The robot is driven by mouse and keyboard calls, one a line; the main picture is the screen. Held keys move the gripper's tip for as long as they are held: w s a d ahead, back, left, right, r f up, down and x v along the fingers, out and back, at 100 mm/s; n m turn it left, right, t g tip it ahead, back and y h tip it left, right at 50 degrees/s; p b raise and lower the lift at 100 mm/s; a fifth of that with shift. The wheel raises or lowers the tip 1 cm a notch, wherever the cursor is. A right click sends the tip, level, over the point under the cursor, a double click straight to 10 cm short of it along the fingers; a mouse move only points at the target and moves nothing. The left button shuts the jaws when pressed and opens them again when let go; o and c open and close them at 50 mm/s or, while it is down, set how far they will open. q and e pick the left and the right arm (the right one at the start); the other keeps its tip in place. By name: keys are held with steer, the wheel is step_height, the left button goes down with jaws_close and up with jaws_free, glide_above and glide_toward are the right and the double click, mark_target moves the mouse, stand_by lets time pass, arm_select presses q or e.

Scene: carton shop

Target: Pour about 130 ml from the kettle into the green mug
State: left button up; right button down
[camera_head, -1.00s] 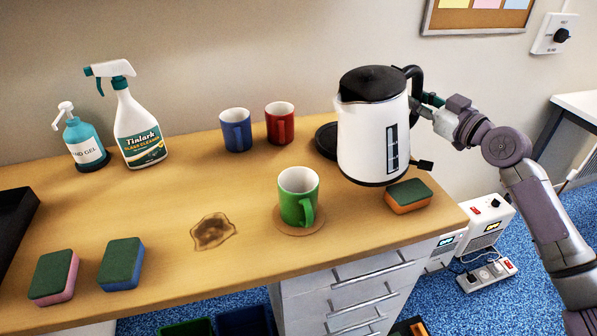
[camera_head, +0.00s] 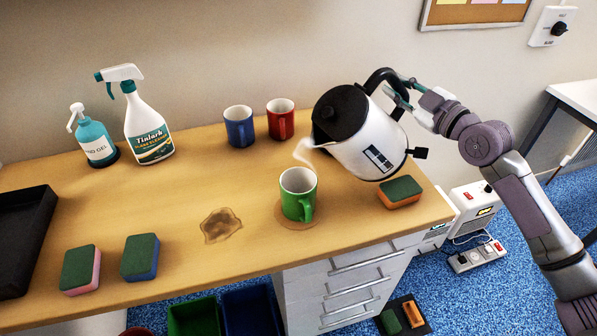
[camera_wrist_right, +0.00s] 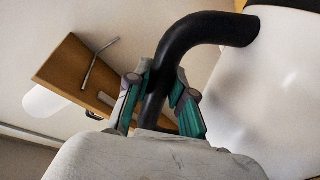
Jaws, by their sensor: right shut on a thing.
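The white kettle (camera_head: 362,142) with a black lid is held in the air, tilted to the left. Its pale spout (camera_head: 305,152) points down-left and appears just above the green mug's rim; I can make out no clear stream. The green mug (camera_head: 293,205) stands upright on a round brown coaster (camera_head: 288,226), its pale inside partly visible. The liquid level cannot be told. My right gripper (camera_head: 397,92) is shut on the kettle's black handle, which the right wrist view also shows between the teal fingers (camera_wrist_right: 160,100). My left gripper is not in view.
Blue (camera_head: 239,128) and red (camera_head: 280,120) mugs stand behind. An orange-green sponge (camera_head: 400,192) lies right of the green mug, a brown spill (camera_head: 221,226) to its left. Two more sponges, a spray bottle (camera_head: 147,130), a gel bottle (camera_head: 95,140) and a black tray (camera_head: 22,240) are further left.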

mark_target(384, 72)
steer(key=shift+s+a+r+n+p, duration=0.25)
steer(key=shift+a+r+n+p, duration=0.1)
steer(key=shift+r+n+p, duration=0.15)
steer(key=shift+s+a+r+n+p, duration=0.2)
steer(key=shift+a+r+n+p, duration=0.2)
steer(key=shift+n, duration=0.2)
steer(key=shift+s+a+r+n+p, duration=0.35)
steer(key=shift+a+n+p, duration=0.15)
steer(key=shift+n, duration=0.1)
steer(key=shift+s+a+r+n+p, duration=0.2)
steer(key=shift+s+a+n+p, duration=0.2)
steer(key=shift+n, duration=0.2)
steer(key=shift+a+r+p, duration=0.3)
steer(key=shift+r+p, duration=0.2)
steer(key=shift+s+a+r+n+p, duration=0.55)
steer(key=shift+a+r+n+p, duration=0.15)
steer(key=shift+n, duration=0.2)
steer(key=shift+s+a+r+n+p, duration=0.4)
steer(key=shift+a+p, duration=0.15)
steer(key=shift+a, duration=0.1)
steer(key=shift+s+a+r+n+p, duration=0.35)
steer(key=shift+s+a+r+p, duration=0.1)
steer(key=shift+a+p, duration=0.15)
steer(key=shift+s+a+r+n+p, duration=0.4)
steer(key=shift+a+p, duration=0.15)
steer(key=shift+a, duration=0.1)
steer(key=shift+s+a+r+n+p, duration=0.45)
steer(key=shift+a+n+p, duration=0.1)
steer(key=shift+a+p, duration=0.1)
